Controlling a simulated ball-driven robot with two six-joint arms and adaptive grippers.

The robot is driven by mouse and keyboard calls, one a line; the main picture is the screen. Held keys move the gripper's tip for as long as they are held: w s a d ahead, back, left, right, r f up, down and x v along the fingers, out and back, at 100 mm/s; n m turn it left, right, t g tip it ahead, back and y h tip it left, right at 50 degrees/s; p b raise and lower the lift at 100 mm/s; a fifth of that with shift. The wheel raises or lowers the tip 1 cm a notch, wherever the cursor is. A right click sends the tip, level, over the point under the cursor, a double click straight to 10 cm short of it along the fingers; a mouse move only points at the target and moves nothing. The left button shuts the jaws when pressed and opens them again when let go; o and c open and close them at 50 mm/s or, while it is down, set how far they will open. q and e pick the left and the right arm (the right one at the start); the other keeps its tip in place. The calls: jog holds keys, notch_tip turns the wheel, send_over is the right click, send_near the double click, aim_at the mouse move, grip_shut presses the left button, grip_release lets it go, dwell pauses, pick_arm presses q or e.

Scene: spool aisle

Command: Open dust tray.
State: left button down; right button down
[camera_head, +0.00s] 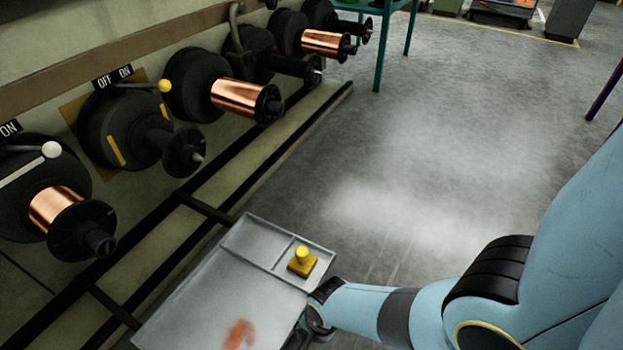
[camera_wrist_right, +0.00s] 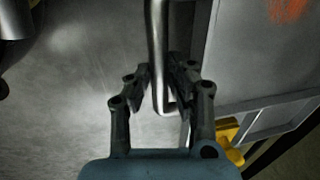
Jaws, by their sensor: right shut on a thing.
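The dust tray (camera_head: 205,290) is a grey metal tray jutting from the spool machine at the lower middle of the head view. It has divided compartments at its far end and an orange-red mark (camera_head: 238,335) on its floor. My right gripper (camera_wrist_right: 161,80) is shut on the tray's metal bar handle (camera_wrist_right: 156,30), with one finger on each side. In the head view the right gripper (camera_head: 310,322) is at the tray's right edge, partly hidden. My left gripper is not in view.
A yellow knobbed block (camera_head: 302,262) sits in a small corner compartment of the tray. Copper spools (camera_head: 238,97) and black spindles (camera_head: 183,150) line the wall at left, with OFF/ON levers. The grey floor (camera_head: 420,150) right of the machine is clear. A teal stand (camera_head: 376,50) is farther back.

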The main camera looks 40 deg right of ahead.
jog(key=c, duration=1.2)
grip_release()
jog(key=shift+r, duration=0.15)
notch_tip(320, 180, up, 12)
jog(key=s, duration=0.2)
jog(key=shift+d+f, duration=0.25)
jog(key=shift+d, duration=0.15)
